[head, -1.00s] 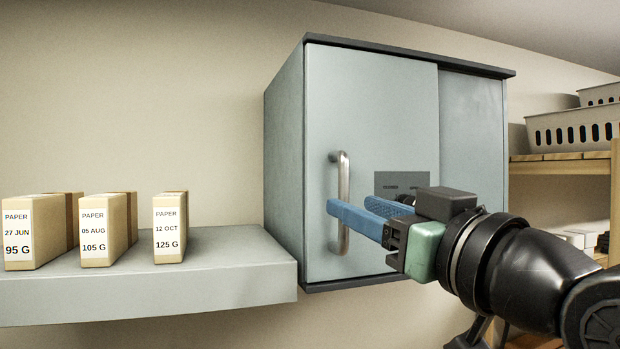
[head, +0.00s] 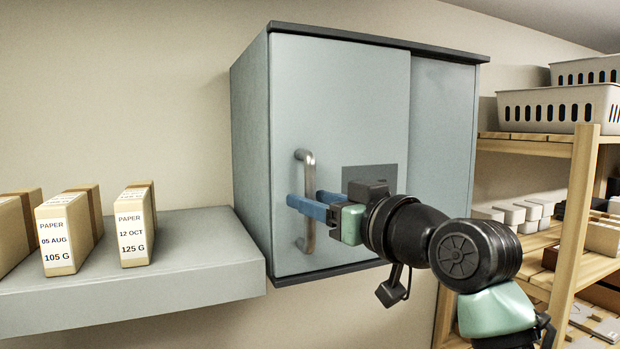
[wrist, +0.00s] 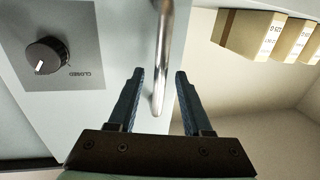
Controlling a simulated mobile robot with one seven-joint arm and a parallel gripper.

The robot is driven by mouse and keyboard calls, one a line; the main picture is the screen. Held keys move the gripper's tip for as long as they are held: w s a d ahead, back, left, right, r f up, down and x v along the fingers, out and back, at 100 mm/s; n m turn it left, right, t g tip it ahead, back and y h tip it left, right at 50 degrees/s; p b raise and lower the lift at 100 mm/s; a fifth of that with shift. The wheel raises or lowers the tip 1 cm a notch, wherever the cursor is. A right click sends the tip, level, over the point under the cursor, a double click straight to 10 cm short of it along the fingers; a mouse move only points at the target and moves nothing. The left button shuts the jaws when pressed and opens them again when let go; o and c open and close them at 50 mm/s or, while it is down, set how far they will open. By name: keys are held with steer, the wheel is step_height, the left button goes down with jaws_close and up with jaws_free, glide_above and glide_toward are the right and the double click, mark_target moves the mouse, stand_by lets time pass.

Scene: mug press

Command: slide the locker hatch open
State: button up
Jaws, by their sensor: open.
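The grey locker (head: 250,150) hangs on the wall, its sliding hatch (head: 340,100) covering the left and middle of the front. A vertical metal bar handle (head: 308,170) stands near the hatch's left edge; it also shows in the wrist view (wrist: 164,50). My gripper (head: 304,198) is open at the handle. In the wrist view the handle's end lies between the two blue fingers (wrist: 158,72), with gaps visible on both sides. A dark knob (wrist: 46,55) on a grey plate reading "CLOSED" is beside the handle; my gripper hides it in the head view.
A grey shelf (head: 180,285) with several paper boxes (head: 134,225) juts out left of the locker. A wooden rack (head: 575,220) with white baskets (head: 555,105) stands to the right. The recessed right front panel (head: 440,150) is bare.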

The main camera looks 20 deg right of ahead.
steer(key=shift+x, duration=0.8)
steer(key=shift+c, duration=0.3)
jaws_close()
steer(key=shift+s, duration=0.1)
stand_by(0.6)
